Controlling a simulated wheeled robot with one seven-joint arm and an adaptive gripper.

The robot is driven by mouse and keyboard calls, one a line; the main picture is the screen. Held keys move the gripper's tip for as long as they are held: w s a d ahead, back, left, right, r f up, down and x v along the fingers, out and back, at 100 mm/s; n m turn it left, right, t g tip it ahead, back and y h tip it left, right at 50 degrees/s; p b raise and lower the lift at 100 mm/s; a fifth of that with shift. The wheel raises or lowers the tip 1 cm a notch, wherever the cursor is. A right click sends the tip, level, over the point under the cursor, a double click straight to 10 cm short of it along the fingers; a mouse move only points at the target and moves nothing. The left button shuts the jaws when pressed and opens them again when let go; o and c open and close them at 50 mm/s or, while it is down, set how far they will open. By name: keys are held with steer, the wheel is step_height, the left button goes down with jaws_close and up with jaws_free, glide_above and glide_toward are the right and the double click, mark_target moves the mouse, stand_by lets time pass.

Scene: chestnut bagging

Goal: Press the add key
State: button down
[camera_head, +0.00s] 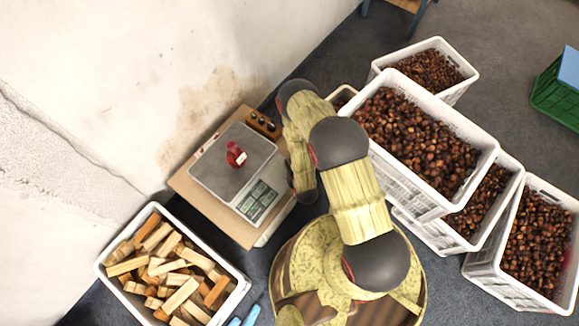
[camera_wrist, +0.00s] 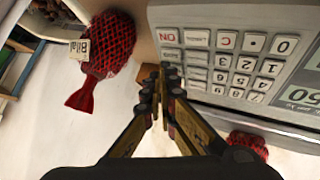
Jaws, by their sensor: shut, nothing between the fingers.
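The scale (camera_head: 232,155) stands on a small wooden table, its display panel (camera_head: 257,201) at the near side of the pan. In the wrist view its grey keypad (camera_wrist: 226,62) fills the upper right, with number keys and an orange-lettered ON key (camera_wrist: 169,37). I cannot read which key is the add key. My gripper (camera_wrist: 163,78) is shut and empty, its tips over the left edge of the keypad, partly covering the left key column. I cannot tell whether they touch a key. In the head view my arm hides the fingertips.
A red net bag (camera_head: 235,154) lies on the pan. A labelled red net bag (camera_wrist: 108,45) lies left of the keypad in the wrist view. A crate of wood blocks (camera_head: 240,285) stands at front left; chestnut crates (camera_head: 487,150) stand at right. The wall is behind the scale.

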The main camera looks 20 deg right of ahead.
steer(key=shift+f, duration=0.1)
steer(key=shift+w+a+f+b, duration=0.1)
steer(key=shift+f+b, duration=0.15)
steer(key=shift+b, duration=0.1)
steer(key=shift+w+f+b, duration=0.1)
steer(key=shift+f+b, duration=0.2)
steer(key=shift+f, duration=0.05)
stand_by(0.8)
steer(key=shift+r, duration=0.1)
steer(key=shift+s+r+p, duration=0.25)
steer(key=shift+r+p, duration=0.3)
steer(key=shift+r, duration=0.1)
steer(key=r+p, duration=0.2)
steer(key=r, duration=0.1)
steer(key=s+d+r+p, duration=0.1)
steer(key=shift+s+r+p, duration=0.1)
steer(key=shift+r+p, duration=0.2)
steer(key=shift+r, duration=0.05)
stand_by(0.3)
stand_by(1.6)
